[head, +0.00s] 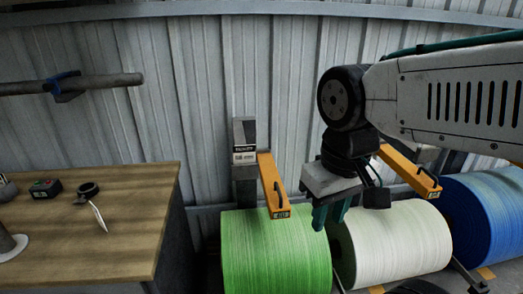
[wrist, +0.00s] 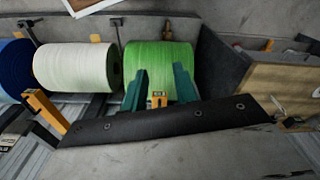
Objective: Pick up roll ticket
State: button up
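A small white card (head: 99,216), which may be the roll ticket, leans at a tilt beside a black round item (head: 88,190) on the wooden table at the left of the head view. I cannot make out any print on it. My gripper (head: 328,218), with teal fingers, hangs well to the right of the table, by the green and white rolls. In the wrist view my gripper (wrist: 157,78) has its two fingers apart with nothing held between them, and the green roll (wrist: 160,60) lies beyond. The card cannot be made out in the wrist view.
The wooden table (head: 130,225) also holds a small dark box (head: 45,188). The green roll, a white roll (head: 400,245) and a blue roll (head: 490,215) stand in a row. Orange arms (head: 272,185) jut out above them. A pipe (head: 105,81) sticks out over the table.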

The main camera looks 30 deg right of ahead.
jog(key=w+f+m+g+y, duration=0.2)
jog(key=w+m+y, duration=0.3)
jog(key=w, duration=0.4)
jog(key=m+t+y, duration=0.4)
jog(key=m+y, duration=0.2)
jog(key=m, duration=0.7)
send_near(245, 162)
jog(key=s+a+f, duration=0.1)
jog(key=s, duration=0.1)
notch_tip(245, 162, up, 2)
jog(key=w+m+t+y, duration=0.1)
jog(key=w+m, duration=0.1)
jog(key=shift+m, duration=0.5)
jog(key=x, duration=0.8)
jog(key=shift+w+a+f, duration=0.1)
jog(key=shift+a+f, duration=0.1)
grip_shut()
